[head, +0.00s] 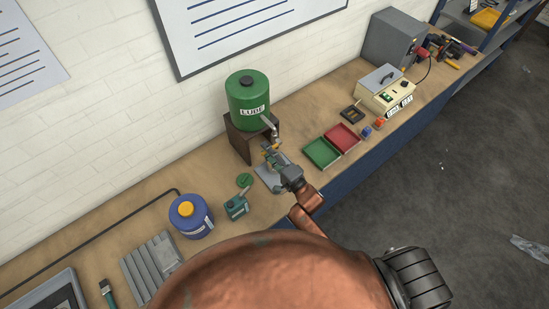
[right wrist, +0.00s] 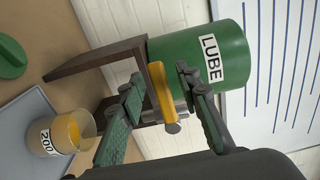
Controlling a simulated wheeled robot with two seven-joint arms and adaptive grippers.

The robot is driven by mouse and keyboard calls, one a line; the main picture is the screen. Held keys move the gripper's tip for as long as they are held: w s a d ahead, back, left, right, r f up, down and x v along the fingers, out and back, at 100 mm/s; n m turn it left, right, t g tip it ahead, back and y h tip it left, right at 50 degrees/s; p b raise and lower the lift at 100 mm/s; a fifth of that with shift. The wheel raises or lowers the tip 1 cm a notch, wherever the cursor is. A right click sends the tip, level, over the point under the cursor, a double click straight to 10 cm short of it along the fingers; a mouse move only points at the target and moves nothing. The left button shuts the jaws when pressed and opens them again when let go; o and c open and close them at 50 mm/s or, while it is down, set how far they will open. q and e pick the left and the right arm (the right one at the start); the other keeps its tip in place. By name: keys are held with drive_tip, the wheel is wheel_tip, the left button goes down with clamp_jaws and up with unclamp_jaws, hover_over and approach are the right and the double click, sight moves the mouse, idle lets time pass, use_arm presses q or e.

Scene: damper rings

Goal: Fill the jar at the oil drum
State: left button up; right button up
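The green oil drum (head: 248,98), labelled LUBE, sits on a dark wooden stand (head: 240,139); it also shows in the right wrist view (right wrist: 222,58). Its yellow tap lever (right wrist: 159,92) lies between the fingers of my right gripper (right wrist: 160,78). The fingers are open, with a visible gap on the right side; contact on the left side is unclear. The clear jar (right wrist: 69,133), marked 200, stands upright on a grey tray (right wrist: 22,122) and holds amber liquid. In the head view my right gripper (head: 270,157) largely hides the jar. My left gripper is not in view.
A green lid (head: 244,180), a small teal oil can (head: 236,207) and a blue container (head: 190,216) stand left of the tray. Green (head: 321,152) and red (head: 343,137) trays lie to the right. A cream device (head: 386,93) stands farther right.

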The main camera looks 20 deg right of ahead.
drive_tip(key=shift+p+v, duration=0.5)
drive_tip(key=shift+v, duration=0.35)
drive_tip(key=p+v, duration=0.2)
drive_tip(key=v, duration=0.4)
drive_tip(key=shift+p, duration=0.3)
idle(0.3)
